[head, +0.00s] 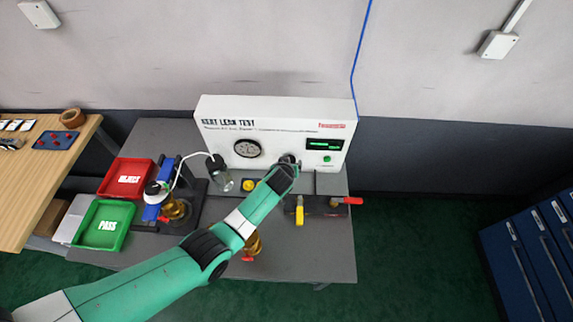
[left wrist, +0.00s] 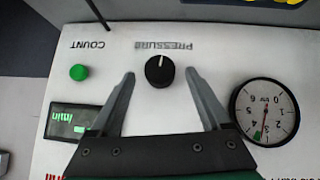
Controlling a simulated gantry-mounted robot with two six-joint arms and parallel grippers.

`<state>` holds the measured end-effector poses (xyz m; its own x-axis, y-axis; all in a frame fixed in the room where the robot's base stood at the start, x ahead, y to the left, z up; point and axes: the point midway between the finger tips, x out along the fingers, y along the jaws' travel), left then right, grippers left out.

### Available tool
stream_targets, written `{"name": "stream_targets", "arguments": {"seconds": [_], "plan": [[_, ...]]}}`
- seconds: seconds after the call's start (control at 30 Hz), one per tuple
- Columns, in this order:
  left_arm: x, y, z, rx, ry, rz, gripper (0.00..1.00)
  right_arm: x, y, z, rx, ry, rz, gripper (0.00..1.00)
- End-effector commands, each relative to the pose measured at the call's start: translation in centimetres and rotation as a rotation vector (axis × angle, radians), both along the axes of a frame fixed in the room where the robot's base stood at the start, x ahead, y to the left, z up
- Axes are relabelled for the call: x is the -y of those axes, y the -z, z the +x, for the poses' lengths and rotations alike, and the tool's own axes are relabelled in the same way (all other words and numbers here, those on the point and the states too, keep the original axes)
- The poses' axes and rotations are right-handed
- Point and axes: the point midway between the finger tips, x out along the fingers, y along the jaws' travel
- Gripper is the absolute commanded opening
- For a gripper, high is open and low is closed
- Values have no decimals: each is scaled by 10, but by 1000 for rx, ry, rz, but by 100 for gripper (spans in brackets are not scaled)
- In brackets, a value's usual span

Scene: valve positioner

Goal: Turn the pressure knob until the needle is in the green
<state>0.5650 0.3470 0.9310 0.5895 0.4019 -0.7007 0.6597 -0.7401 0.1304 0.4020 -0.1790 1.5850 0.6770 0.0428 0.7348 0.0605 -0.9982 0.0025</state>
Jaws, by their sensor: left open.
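The pressure knob (left wrist: 160,71) is round and black with a white mark, under the printed word PRESSURE, upside down in the left wrist view. My left gripper (left wrist: 160,82) is open, its two fingers on either side of the knob with gaps; it does not touch the knob. In the head view my left gripper (head: 289,164) reaches the panel front and hides the knob. The gauge also shows in the head view (head: 247,149).
The white leak test box (head: 220,110) carries a green-lit display (head: 325,144) and a green button (left wrist: 79,72). Red and yellow handles (head: 333,201) lie right.

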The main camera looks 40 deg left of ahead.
Motion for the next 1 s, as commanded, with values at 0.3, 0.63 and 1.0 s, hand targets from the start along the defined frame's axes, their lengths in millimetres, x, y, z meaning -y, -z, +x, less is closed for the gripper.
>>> {"name": "stream_targets", "arguments": {"seconds": [0.3,0.63,1.0], "plan": [[27,-57,-39,-2,4,0,81,0,-68,0,1,0,0,50],[38,-68,-55,-1,2,0,81,0,-90,0,0,0,0,50],[38,-66,-55,-1,2,-1,81,0,-88,0,0,0,0,50]]}}
